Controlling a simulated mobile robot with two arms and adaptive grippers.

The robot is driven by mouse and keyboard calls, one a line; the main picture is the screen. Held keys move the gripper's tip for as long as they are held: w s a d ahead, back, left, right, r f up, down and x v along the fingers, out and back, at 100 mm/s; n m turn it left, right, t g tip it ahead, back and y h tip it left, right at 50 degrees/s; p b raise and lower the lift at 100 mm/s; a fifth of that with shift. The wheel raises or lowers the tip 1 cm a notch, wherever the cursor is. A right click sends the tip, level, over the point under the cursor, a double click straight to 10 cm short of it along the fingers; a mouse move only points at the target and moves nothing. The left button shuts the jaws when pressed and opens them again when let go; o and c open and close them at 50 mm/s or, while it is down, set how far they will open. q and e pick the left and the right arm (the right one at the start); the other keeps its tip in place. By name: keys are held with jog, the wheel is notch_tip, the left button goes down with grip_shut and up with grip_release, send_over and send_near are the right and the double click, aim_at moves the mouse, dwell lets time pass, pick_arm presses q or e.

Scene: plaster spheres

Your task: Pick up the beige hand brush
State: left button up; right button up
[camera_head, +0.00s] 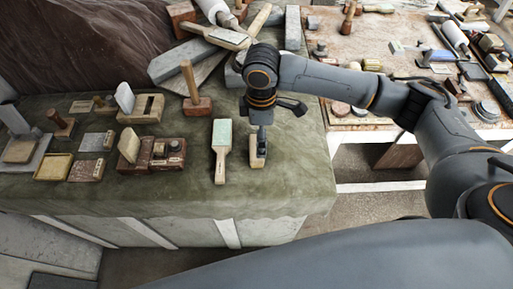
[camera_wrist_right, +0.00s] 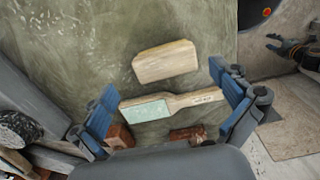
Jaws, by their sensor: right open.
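A beige block (camera_head: 254,163), which looks like the hand brush, lies on the green cloth near the table's front edge. It also shows in the right wrist view (camera_wrist_right: 165,62); no bristles can be made out. My right gripper (camera_head: 261,143) points down over it in the head view and covers part of it. In the right wrist view, the open fingers (camera_wrist_right: 168,105) stand wide apart and hold nothing, with the block ahead beyond the fingertips.
A wooden paddle with a pale green face (camera_head: 221,150) lies just left of the block. Several wooden blocks and tools stand farther left, with an upright-handled tool (camera_head: 193,92) behind. A second cluttered table (camera_head: 375,25) is at right. The cloth right of the block is clear.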

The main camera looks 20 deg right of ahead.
jog(key=shift+s+a+f+p, duration=0.1)
jog(key=shift+a+f+p, duration=0.15)
jog(key=shift+f, duration=0.3)
jog(key=shift+a+f+p, duration=0.1)
jog(key=shift+f+p, duration=0.25)
jog(key=shift+f, duration=0.2)
notch_tip(320, 180, down, 3)
jog(key=shift+a+f+p, duration=0.15)
jog(key=shift+f+p, duration=0.05)
jog(key=shift+p, duration=0.1)
jog(key=c, duration=1)
jog(key=shift+c, duration=0.2)
pick_arm(q)
jog(key=shift+t, duration=0.4)
jog(key=w, duration=0.1)
jog(key=w+r, duration=0.1)
jog(key=w, duration=0.1)
jog(key=shift+w+d+r, duration=0.15)
jog(key=shift+w+r, duration=0.2)
jog(key=shift+r, duration=0.05)
pick_arm(e)
jog(key=shift+r, duration=0.15)
